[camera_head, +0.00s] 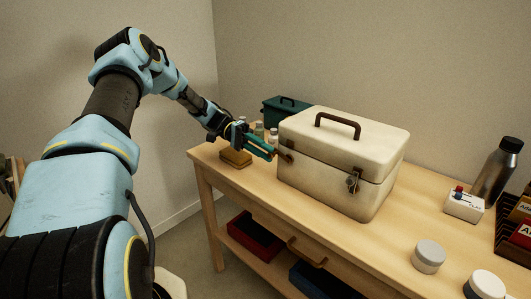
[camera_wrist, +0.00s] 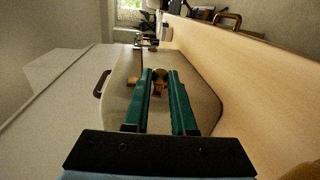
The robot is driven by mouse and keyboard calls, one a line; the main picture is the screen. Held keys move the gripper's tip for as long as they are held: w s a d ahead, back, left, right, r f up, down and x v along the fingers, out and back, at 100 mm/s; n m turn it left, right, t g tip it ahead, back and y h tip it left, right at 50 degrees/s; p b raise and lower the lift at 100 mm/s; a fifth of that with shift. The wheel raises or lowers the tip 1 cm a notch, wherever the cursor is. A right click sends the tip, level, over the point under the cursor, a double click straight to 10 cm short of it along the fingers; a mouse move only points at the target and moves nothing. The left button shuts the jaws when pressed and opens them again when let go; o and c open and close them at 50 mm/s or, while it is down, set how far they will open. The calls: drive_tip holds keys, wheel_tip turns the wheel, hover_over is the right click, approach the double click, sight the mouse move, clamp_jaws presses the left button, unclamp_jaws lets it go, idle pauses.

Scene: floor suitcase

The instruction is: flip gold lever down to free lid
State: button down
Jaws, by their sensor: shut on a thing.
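A cream case (camera_head: 340,150) with a brown top handle (camera_head: 338,122) stands on the wooden table, its lid down. In the wrist view, my teal fingers (camera_wrist: 159,80) are shut on a small gold lever (camera_wrist: 158,86). The fingers partly hide it, and its exact angle is hard to tell. Another gold fitting (camera_wrist: 133,81) sits beside it, toward the handle side. A second metal latch (camera_head: 353,182) is on the front, farther right.
A dark green box (camera_head: 285,107), small jars (camera_head: 259,130) and a wooden block (camera_head: 235,158) are near my gripper. A white box with a red knob (camera_head: 463,207), a dark bottle (camera_head: 498,170) and two round jars (camera_head: 428,257) stand right. The table's front middle is clear.

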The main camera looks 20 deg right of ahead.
drive_tip(key=shift+f+g+b, duration=0.35)
drive_tip(key=shift+f+g, duration=0.1)
drive_tip(key=shift+g, duration=0.05)
drive_tip(key=shift+h, duration=0.3)
drive_tip(key=c, duration=0.7)
unclamp_jaws()
drive_tip(key=shift+c, duration=0.2)
drive_tip(key=b+v, duration=0.1)
drive_tip(key=v, duration=0.4)
drive_tip(key=b+v, duration=0.2)
drive_tip(key=v, duration=0.2)
drive_tip(key=shift+w+a+f, duration=0.1)
drive_tip(key=shift+w+f, duration=0.1)
drive_tip(key=shift+w, duration=0.15)
drive_tip(key=shift+w+a+r, duration=0.1)
drive_tip(key=shift+w+a, duration=0.2)
drive_tip(key=shift+w, duration=0.15)
